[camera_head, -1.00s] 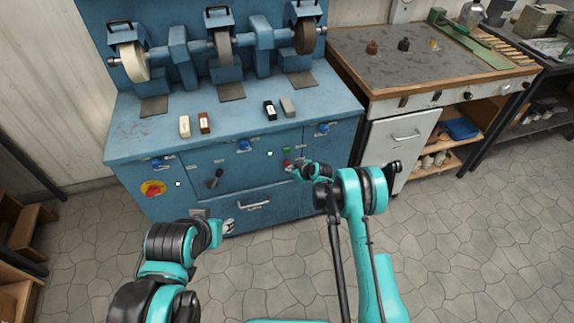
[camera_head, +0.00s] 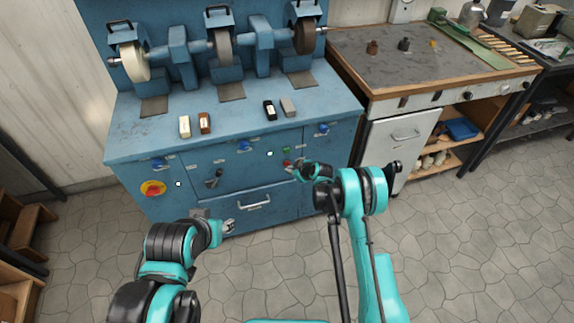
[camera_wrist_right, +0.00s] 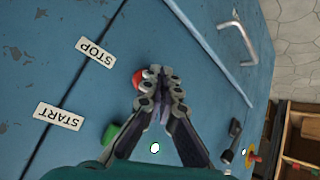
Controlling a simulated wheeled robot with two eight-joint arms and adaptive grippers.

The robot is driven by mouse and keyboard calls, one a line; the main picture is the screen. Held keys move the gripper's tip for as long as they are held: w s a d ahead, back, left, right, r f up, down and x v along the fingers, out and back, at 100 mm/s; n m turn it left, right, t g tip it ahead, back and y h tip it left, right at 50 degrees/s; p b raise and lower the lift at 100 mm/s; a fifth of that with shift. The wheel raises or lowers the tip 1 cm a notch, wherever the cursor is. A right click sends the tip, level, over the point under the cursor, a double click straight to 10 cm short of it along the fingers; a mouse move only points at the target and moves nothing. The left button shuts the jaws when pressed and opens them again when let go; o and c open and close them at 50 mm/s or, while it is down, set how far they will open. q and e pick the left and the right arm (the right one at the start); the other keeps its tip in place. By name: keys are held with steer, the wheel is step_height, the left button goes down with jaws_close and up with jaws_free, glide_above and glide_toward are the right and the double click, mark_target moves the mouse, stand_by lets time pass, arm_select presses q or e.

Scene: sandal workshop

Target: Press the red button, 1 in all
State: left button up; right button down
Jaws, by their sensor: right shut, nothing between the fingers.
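The red button (camera_wrist_right: 137,78) is on the blue cabinet front beside the STOP label (camera_wrist_right: 96,52) in the right wrist view. The fingertips partly cover it. It is a small red spot (camera_head: 286,162) in the head view. My right gripper (camera_wrist_right: 160,76) is shut and empty, its tips right at the button; I cannot tell whether they touch it. In the head view the right gripper (camera_head: 291,168) is at the cabinet front. My left gripper (camera_head: 229,227) hangs low before the cabinet, away from the button, too small to read its jaws.
A green button (camera_wrist_right: 110,132) sits by the START label (camera_wrist_right: 59,116). A yellow-and-red switch (camera_head: 153,189) is at the cabinet's left. The drawer handle (camera_head: 254,202) sticks out below. Small blocks lie on the blue bench top (camera_head: 235,118). The stone floor in front is open.

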steer(key=shift+w, duration=0.1)
steer(key=shift+w+a, duration=0.15)
steer(key=shift+w, duration=0.15)
steer(key=shift+w+a, duration=0.1)
steer(key=shift+w, duration=0.35)
stand_by(0.6)
steer(key=shift+s, duration=0.1)
steer(key=shift+s+d, duration=0.25)
steer(key=shift+s, duration=0.5)
steer(key=shift+s+d, duration=0.25)
steer(key=shift+s, duration=0.55)
steer(key=shift+s+d, duration=0.3)
steer(key=shift+s, duration=0.5)
steer(key=shift+s+d, duration=0.25)
steer(key=shift+s, duration=0.55)
